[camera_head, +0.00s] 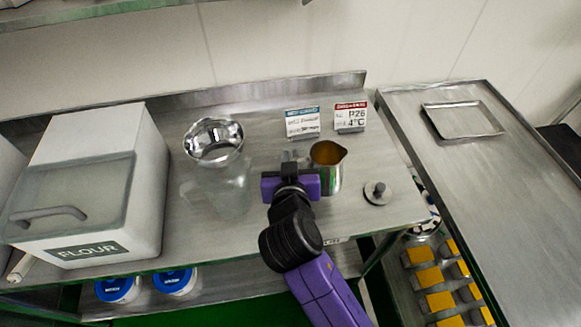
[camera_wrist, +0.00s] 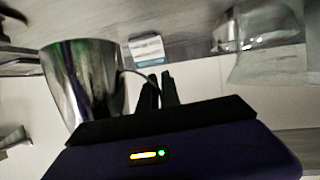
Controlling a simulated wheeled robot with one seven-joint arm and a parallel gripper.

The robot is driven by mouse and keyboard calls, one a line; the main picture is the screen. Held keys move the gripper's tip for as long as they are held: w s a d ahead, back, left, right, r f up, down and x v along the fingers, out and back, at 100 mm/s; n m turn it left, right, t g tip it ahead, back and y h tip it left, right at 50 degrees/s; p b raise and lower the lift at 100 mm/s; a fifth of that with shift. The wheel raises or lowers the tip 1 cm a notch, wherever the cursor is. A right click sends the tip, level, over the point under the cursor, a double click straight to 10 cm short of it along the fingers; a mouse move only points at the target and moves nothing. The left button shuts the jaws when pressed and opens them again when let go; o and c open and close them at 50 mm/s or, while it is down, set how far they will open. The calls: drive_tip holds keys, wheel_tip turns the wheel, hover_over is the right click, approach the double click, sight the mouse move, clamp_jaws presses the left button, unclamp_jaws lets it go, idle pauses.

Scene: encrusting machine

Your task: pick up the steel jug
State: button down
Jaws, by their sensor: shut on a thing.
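The steel jug (camera_head: 328,167) stands upright on the steel table, with something amber-brown inside it. My gripper (camera_head: 291,163) is at its left side, where the handle is. In the wrist view the jug (camera_wrist: 88,82) fills the left part, and its thin handle runs to the dark fingers of my gripper (camera_wrist: 158,92). The fingers are close together and shut on the handle. The exact contact is small and partly hidden by the fingers. I cannot tell whether the jug's base touches the table.
A white flour bin (camera_head: 100,185) is further left. Two label cards (camera_head: 350,117) stand behind. A small knobbed lid (camera_head: 378,193) lies right of the jug. A tray (camera_head: 462,120) rests on the right table.

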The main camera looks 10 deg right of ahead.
wheel_tip(320, 180, up, 12)
drive_tip(key=shift+r, duration=0.15)
idle(0.7)
